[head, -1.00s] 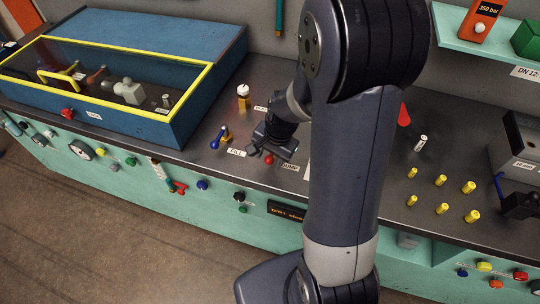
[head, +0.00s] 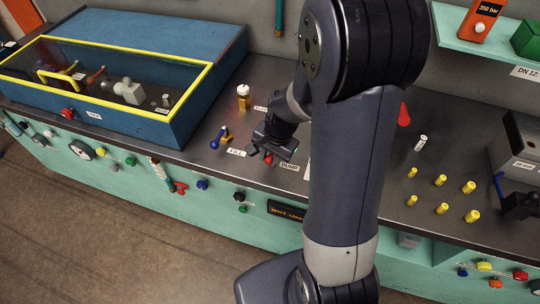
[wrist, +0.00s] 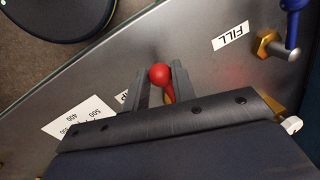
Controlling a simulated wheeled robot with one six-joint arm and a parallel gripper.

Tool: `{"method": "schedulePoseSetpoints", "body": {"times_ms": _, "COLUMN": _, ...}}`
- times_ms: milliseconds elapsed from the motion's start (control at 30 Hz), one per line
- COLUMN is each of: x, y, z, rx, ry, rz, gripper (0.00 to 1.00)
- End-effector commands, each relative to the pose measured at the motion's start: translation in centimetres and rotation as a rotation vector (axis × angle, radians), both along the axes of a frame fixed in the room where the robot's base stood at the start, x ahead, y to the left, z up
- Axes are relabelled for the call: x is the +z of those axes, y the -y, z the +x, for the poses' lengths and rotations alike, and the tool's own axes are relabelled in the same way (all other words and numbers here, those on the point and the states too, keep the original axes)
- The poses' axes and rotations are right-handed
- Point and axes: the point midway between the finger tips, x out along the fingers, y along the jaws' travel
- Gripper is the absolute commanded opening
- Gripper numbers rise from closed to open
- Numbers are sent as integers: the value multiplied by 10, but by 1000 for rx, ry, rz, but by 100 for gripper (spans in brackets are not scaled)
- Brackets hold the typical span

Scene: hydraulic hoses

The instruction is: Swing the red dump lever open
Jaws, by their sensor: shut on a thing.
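The red dump lever shows its round knob (wrist: 160,75) between my gripper's fingers in the wrist view, with its red stem running down behind it. The lever's base is mostly hidden by the gripper body.
A blue-handled fill lever (head: 219,138) with a brass body stands left of my gripper, beside the FILL label (wrist: 231,36). A blue case with yellow trim (head: 190,100) is at left. Several yellow fittings (head: 440,180) stand at right.

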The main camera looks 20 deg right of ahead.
Motion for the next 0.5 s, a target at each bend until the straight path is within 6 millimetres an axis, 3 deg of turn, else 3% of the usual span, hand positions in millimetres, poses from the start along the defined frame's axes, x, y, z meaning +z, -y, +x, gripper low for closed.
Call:
{"method": "schedulePoseSetpoints", "body": {"times_ms": 267, "x": -1, "y": 3, "z": -1, "rx": 41, "ry": 1, "rz": 0, "gripper": 0}}
{"method": "schedulePoseSetpoints", "body": {"times_ms": 500, "x": -2, "y": 13, "z": -6, "rx": 180, "ry": 2, "rz": 1, "gripper": 0}}
